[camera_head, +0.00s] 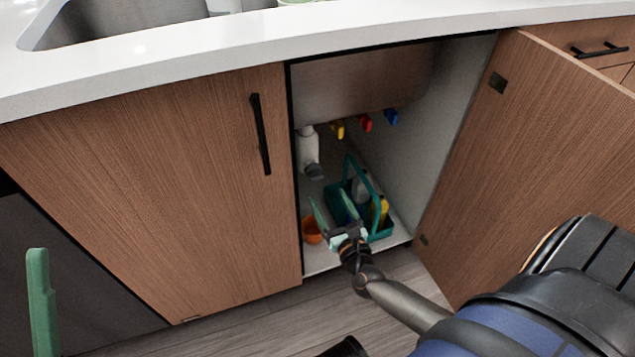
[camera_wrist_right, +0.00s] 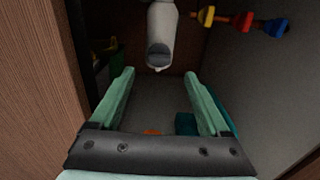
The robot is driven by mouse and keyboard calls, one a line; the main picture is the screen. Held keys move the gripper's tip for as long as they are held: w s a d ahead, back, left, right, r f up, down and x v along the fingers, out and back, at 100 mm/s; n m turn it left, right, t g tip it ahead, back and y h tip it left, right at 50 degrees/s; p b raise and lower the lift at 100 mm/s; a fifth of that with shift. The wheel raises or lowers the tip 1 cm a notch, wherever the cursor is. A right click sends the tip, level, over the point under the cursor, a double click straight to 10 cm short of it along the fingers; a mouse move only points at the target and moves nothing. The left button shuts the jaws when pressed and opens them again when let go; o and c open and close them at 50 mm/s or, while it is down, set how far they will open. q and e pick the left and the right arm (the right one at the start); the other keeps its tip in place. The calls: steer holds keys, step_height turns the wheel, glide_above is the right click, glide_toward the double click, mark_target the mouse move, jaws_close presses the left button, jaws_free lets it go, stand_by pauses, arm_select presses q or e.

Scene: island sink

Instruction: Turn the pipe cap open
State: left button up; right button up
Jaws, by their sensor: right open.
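A white drain pipe (camera_head: 308,147) hangs at the left inside the open cabinet under the sink, with a grey pipe cap (camera_head: 314,171) at its lower end. In the right wrist view the pipe (camera_wrist_right: 161,22) comes down from the top, and its dark cap (camera_wrist_right: 158,55) shows between and beyond the fingertips. My right gripper (camera_head: 331,203) reaches into the cabinet below the cap, open and empty; it also shows in the right wrist view (camera_wrist_right: 160,78). No finger appears to touch the cap. One green finger of my left gripper (camera_head: 40,300) shows at the left edge.
A teal caddy (camera_head: 383,233) with bottles and an orange cup (camera_head: 311,231) stand on the cabinet floor by my right gripper. Yellow, red (camera_head: 365,123) and blue valves line the back. The closed left door (camera_head: 170,190) and the open right door (camera_head: 540,150) flank the opening.

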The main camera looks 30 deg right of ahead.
mark_target(317, 178)
steer(key=b+x, duration=0.1)
steer(key=x, duration=0.6)
jaws_close()
stand_by(0.6)
